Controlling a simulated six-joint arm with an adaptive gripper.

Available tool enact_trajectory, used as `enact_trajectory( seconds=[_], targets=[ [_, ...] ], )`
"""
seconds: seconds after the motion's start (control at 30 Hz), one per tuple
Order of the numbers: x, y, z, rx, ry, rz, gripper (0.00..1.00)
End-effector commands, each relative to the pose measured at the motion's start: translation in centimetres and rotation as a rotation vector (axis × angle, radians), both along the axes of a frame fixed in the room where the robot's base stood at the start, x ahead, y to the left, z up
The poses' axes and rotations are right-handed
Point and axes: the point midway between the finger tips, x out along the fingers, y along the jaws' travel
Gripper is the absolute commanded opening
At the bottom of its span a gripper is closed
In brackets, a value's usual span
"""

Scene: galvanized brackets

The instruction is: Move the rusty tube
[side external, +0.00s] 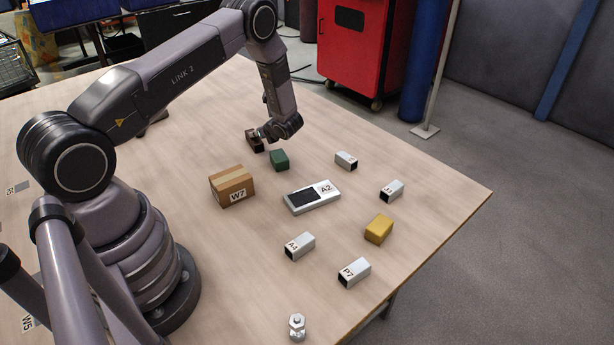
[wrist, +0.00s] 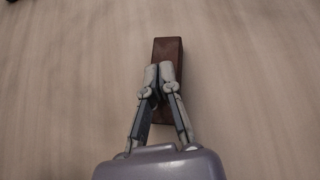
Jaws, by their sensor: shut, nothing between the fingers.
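The rusty tube (wrist: 168,50) is a dark brown, square-sided bar that lies on the wooden table in the wrist view. In the side external view the tube (side external: 254,144) lies at the far part of the table, partly hidden by my gripper (side external: 262,135). In the wrist view my gripper (wrist: 159,80) is over the tube, with its fingers together and nothing between them. The fingers hide the tube's middle. I cannot tell whether the fingertips touch its top.
A green block (side external: 279,160) stands close to the tube. A cardboard box (side external: 222,186), a flat A2 device (side external: 299,200), a yellow block (side external: 379,229), a bolt (side external: 297,325) and several silver tubes (side external: 355,273) stand nearer. The table's right side ends in an open edge.

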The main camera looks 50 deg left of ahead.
Motion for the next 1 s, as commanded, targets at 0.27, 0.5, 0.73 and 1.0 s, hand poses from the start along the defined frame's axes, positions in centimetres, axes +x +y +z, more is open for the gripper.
enact_trajectory(
  seconds=[0.27,0.5,0.73,1.0],
  targets=[
    [-0.3,-0.2,0.4,-0.014,0.008,-0.001,0.00],
    [-0.4,-1.6,0.8,-0.019,0.015,-0.004,0.00],
    [-0.3,-6.7,0.9,-0.016,0.013,-0.006,0.00],
    [-0.3,-11.3,0.9,-0.015,0.010,-0.003,0.00]
  ],
)
